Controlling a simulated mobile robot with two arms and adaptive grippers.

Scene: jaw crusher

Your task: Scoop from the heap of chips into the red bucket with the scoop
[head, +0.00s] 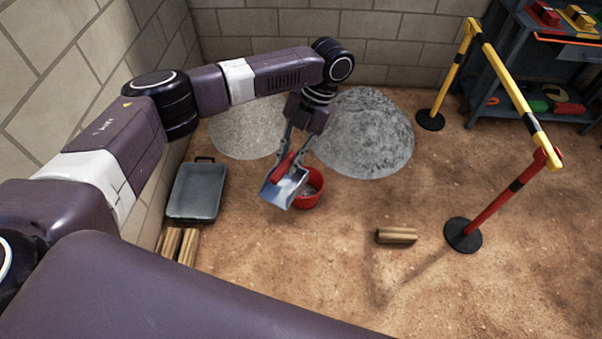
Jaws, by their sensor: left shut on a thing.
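My left gripper (294,153) is shut on the red handle of the scoop (285,188). The scoop has a blue-grey metal pan, tilted, over the left side of the red bucket (313,198) and hiding part of it. The bucket stands on the dirt floor, with some grey material visible inside. A heap of grey chips (370,135) lies behind and to the right of the bucket, against the wall. A paler, finer heap (240,125) lies behind to the left, partly hidden by my arm. I cannot tell whether the scoop pan holds chips. My right gripper is not in view.
A grey tray (178,213) lies left of the bucket, with wooden blocks (188,246) in front of it. Another wood piece (397,236) lies right of centre. A yellow and red barrier (507,78) and a workbench (488,70) stand at the right. Open floor lies in front.

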